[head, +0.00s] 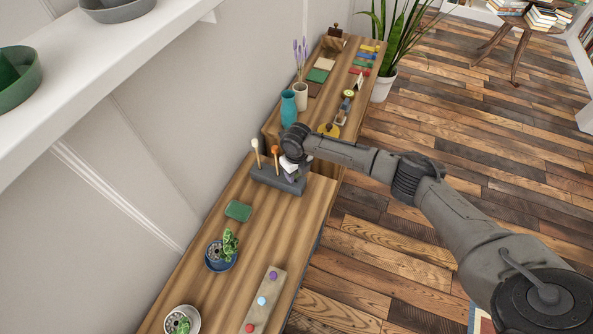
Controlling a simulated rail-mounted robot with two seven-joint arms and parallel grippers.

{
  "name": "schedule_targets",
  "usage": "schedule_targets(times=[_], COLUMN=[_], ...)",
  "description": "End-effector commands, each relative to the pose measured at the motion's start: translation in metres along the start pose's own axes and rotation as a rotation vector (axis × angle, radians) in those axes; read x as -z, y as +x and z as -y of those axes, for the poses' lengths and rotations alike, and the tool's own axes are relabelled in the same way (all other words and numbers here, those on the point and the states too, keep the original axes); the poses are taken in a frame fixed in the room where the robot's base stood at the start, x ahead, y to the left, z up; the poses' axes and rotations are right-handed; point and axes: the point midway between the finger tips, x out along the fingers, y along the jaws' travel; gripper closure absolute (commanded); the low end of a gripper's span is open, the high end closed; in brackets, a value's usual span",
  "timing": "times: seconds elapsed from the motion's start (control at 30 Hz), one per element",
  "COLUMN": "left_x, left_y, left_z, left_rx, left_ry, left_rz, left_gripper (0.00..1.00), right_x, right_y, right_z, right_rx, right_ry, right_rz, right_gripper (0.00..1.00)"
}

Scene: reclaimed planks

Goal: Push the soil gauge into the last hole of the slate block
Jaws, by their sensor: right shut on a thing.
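The dark slate block (266,180) lies on the wooden bench top. A gauge with a white head (255,144) and a gauge with an orange head (275,150) stand upright in its left and middle parts. My right gripper (291,173) points down over the block's right end and is shut on the soil gauge. The wrist and hand hide nearly all of that gauge and the last hole, so I cannot tell whether its tip is in the hole. My left gripper is out of view.
Behind stand a teal vase (288,108) and a cream vase (301,96). A white shelf (110,55) overhangs at left.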

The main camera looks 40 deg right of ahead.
Motion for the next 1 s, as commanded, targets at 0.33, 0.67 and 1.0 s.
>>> schedule_targets(times=[0.33, 0.67, 1.0], left_x=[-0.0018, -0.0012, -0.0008], left_y=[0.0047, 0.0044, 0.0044], left_z=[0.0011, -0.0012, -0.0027], left_rx=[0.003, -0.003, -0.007], left_ry=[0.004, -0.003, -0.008], left_rz=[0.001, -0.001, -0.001], left_gripper=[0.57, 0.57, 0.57], right_x=[0.0001, 0.0000, 0.0000], right_y=[0.0080, 0.0079, 0.0078], right_z=[0.0000, -0.0001, -0.0001], right_rx=[0.000, 0.000, 0.000], right_ry=[0.000, 0.000, 0.000], right_rz=[0.000, 0.000, 0.000], right_gripper=[0.76, 0.45, 0.20])
